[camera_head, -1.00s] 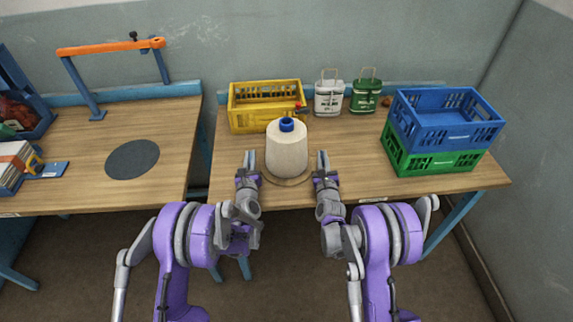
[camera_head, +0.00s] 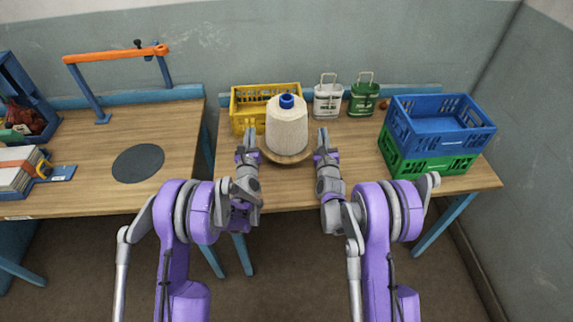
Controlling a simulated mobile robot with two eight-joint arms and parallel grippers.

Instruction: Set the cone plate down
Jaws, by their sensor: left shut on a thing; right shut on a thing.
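The cone plate (camera_head: 286,158) is a round brown plate with a tall cream cone of yarn (camera_head: 287,128) upright on it; the cone has a blue top. It appears to be held just above the near edge of the right table (camera_head: 350,160). My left gripper (camera_head: 248,147) is shut on the plate's left rim. My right gripper (camera_head: 322,147) is shut on its right rim. The exact contact of the fingers is small in the view. A dark round mat (camera_head: 138,163) lies bare on the left table (camera_head: 90,185).
A yellow crate (camera_head: 240,112) stands behind the cone. A blue crate (camera_head: 440,128) sits on a green crate (camera_head: 432,166) at right. An orange-barred frame (camera_head: 115,53) stands behind the mat. A gap separates the tables.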

